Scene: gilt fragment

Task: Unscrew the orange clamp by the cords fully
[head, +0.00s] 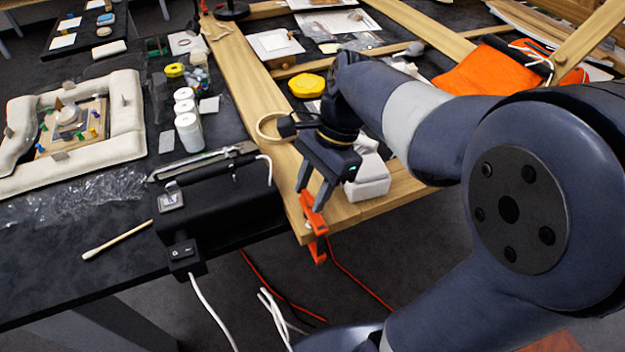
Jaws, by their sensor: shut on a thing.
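An orange clamp (317,226) sits at the near corner of the wooden frame (345,211), at the table's front edge. Its lower end hangs below the wood, above the floor. My gripper (309,192) points down over that corner, with its fingers at the clamp's upper part. The fingers are shut on the clamp; the exact contact is small and partly hidden. Orange and white cords (262,278) hang and lie below, near the clamp.
A black box (225,205) with a switch and a white cord stands left of the clamp. A cotton swab (117,241) lies farther left. White jars (188,131) and a padded white frame (125,105) are behind. A white block (371,180) is right of my gripper.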

